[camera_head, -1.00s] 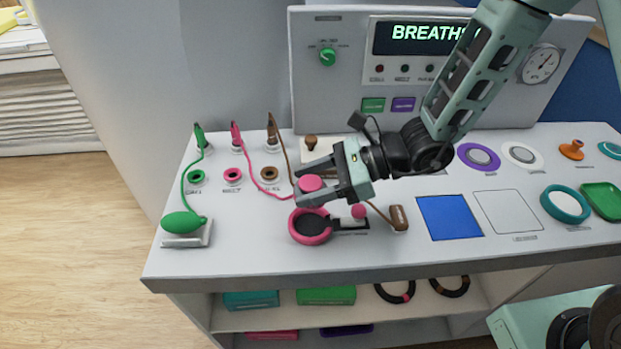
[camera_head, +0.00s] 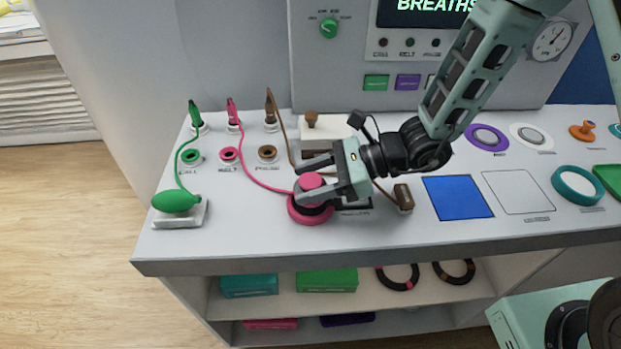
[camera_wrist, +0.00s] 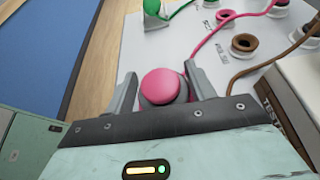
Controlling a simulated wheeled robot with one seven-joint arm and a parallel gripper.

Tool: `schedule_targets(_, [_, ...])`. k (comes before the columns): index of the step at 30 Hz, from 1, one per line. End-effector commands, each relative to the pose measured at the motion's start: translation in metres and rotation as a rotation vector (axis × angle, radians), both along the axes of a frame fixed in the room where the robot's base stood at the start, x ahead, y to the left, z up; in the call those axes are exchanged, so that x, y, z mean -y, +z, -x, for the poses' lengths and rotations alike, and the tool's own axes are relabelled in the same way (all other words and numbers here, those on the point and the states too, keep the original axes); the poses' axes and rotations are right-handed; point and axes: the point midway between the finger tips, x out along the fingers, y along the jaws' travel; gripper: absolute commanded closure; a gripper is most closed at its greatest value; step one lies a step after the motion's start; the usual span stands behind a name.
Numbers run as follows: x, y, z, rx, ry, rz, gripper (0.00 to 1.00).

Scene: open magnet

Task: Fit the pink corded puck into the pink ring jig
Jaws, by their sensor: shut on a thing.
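The pink corded puck (camera_head: 311,182) is between the fingers of my gripper (camera_head: 316,178), which is shut on it. In the wrist view the puck (camera_wrist: 163,86) shows a round pink top over a grey lower part, with a fingertip on each side. The pink ring jig (camera_head: 310,216) lies on the counter directly below the puck in the head view. My gripper and the puck cover much of its opening. I cannot tell whether the puck touches the jig.
A green bulb (camera_head: 177,201) on its stand is at the left, its cord near the pink one. A brown corded handle (camera_head: 403,197) lies right of my gripper. A wooden-knobbed white block (camera_head: 324,130) stands behind. A blue square (camera_head: 457,197) lies flat to the right.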

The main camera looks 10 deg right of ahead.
Motion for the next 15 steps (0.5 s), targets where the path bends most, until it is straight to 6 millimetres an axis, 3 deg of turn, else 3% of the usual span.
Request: schedule_targets(15, [-0.0001, -0.0076, 0.0000, 0.000, 0.000, 0.000, 0.72])
